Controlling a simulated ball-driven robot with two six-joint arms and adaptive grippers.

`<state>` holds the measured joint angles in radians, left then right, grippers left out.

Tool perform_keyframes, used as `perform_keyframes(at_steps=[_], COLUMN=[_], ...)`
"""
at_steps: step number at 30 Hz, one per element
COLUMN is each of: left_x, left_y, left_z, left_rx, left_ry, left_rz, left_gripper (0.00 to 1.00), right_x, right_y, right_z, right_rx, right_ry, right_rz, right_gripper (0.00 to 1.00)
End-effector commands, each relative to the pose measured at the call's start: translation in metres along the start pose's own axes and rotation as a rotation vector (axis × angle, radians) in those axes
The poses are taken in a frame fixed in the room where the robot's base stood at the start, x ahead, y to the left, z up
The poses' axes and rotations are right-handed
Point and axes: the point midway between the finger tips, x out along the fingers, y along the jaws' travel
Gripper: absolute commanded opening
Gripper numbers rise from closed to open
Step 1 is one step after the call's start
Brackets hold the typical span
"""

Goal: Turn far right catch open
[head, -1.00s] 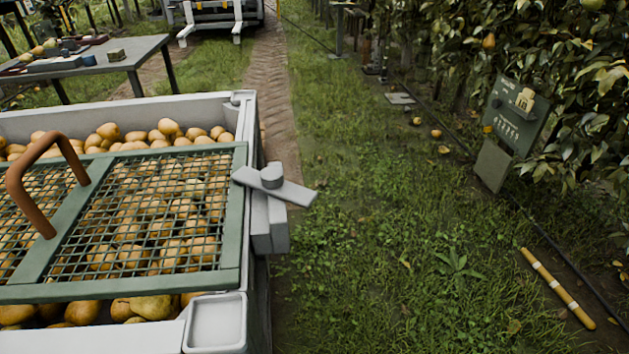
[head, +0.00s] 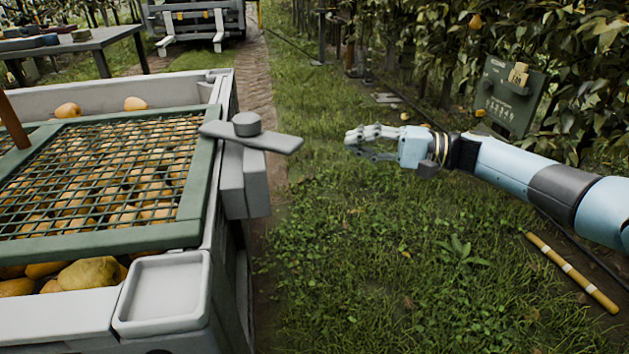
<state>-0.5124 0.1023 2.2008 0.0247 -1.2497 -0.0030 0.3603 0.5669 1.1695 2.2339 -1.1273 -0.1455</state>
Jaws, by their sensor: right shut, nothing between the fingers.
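The catch is a grey flat bar (head: 268,141) with a round knob on top, mounted on a block at the right side of the bin (head: 218,300). The bar lies across the bin's edge, its left end over the green frame of the mesh lid (head: 205,165) and its right end sticking out over the grass. My right gripper (head: 352,145) is shut and empty, to the right of the bar's outer end and apart from it. My left gripper is not in view.
Pears fill the bin under the mesh. A white tray (head: 165,290) sits at the bin's near corner. A green sign board (head: 508,97) stands by the foliage at right. A yellow banded stick (head: 572,272) lies on the grass. Open grass lies right of the bin.

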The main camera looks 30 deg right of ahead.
Motion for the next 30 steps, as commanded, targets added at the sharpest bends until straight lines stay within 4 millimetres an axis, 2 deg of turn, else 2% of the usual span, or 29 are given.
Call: perform_keyframes(at_steps=[1, 3, 8, 13, 23, 30], left_x=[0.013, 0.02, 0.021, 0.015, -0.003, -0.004], left_y=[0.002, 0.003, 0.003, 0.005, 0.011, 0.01], left_z=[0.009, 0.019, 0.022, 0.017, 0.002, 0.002], left_rx=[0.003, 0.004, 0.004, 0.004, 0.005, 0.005], left_ry=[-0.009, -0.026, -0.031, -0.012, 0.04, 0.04], left_rz=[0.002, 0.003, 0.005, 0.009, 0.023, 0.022], left_gripper=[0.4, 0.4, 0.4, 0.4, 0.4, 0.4], right_x=[0.001, 0.002, 0.011, 0.036, 0.106, 0.114], right_y=[0.005, -0.004, -0.015, -0.016, -0.015, -0.014], right_z=[-0.014, -0.025, -0.032, -0.032, -0.032, -0.001], right_rx=[-0.028, -0.059, -0.078, -0.078, -0.076, -0.076], right_ry=[0.001, 0.004, 0.006, 0.006, 0.007, 0.008], right_rz=[0.001, 0.0, -0.011, -0.013, -0.012, -0.008], right_gripper=[0.0, 0.0, 0.0, 0.0, 0.0, 0.0])
